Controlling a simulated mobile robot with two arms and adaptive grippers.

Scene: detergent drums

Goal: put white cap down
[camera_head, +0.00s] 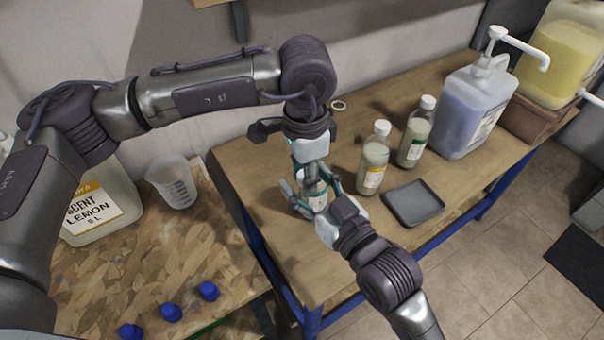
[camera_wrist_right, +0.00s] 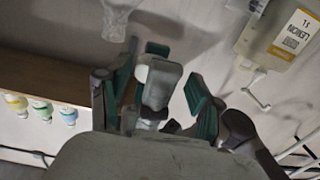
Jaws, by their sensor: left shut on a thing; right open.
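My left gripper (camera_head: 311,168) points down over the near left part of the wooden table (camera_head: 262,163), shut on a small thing. This fits the white cap, but the fingers and the arm hide it, so I cannot make out its shape.
Two white-capped bottles (camera_head: 374,160) (camera_head: 415,133) and a dark tray (camera_head: 414,203) stand to the right. A purple pump jug (camera_head: 470,108) is behind. A chipboard bench (camera_head: 150,270) at left carries a lemon jug (camera_head: 100,208), a beaker (camera_head: 173,183) and blue caps (camera_head: 171,312).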

